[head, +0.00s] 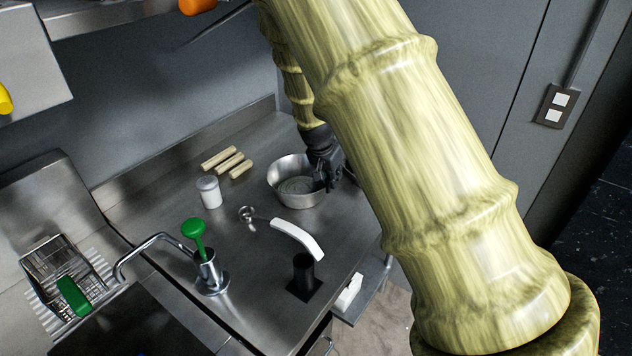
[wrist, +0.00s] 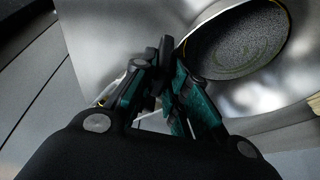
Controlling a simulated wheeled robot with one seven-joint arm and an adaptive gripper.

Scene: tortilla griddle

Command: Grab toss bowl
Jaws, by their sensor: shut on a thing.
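The toss bowl (head: 288,192) is a round steel bowl standing upright on the steel counter in the head view. Its shiny wall and dark round bottom fill the upper right of the wrist view (wrist: 215,72). My gripper (head: 326,178) is at the bowl's right side, pointing down. In the wrist view my gripper's fingers (wrist: 163,72) are closed together on the bowl's rim. The exact contact on the rim is partly hidden by the fingers.
A wire basket (head: 66,272) is at far left.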

